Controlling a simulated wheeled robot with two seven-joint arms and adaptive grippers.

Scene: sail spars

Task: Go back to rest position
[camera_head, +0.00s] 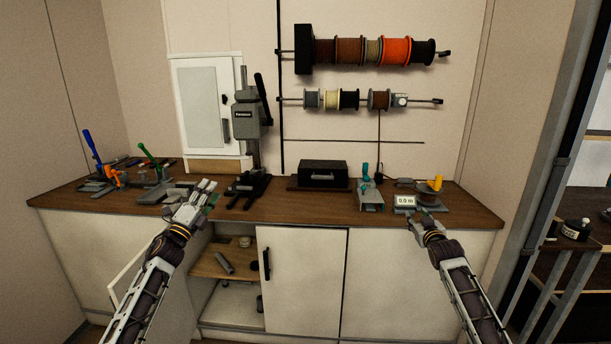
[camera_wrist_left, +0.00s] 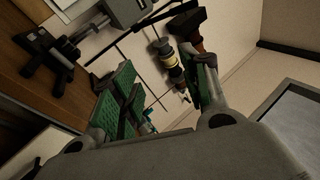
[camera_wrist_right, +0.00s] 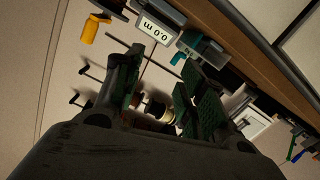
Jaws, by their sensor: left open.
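My left gripper (camera_head: 200,200) is raised in front of the left part of the workbench, near its front edge. In the left wrist view its green-padded fingers (camera_wrist_left: 160,90) stand apart with nothing between them. My right gripper (camera_head: 418,224) is in front of the bench's right part, just below a grey device with a "0.0 m" display (camera_head: 405,201). In the right wrist view its fingers (camera_wrist_right: 165,92) also stand apart and empty. Neither gripper visibly touches anything.
The wooden bench (camera_head: 290,207) carries a drill press (camera_head: 247,125), a black box (camera_head: 322,174), a grey-teal tool (camera_head: 369,193) and clamps (camera_head: 103,170). Spools (camera_head: 398,51) hang on the wall. Below, a cabinet door (camera_head: 133,270) stands open at left. The space before the bench is clear.

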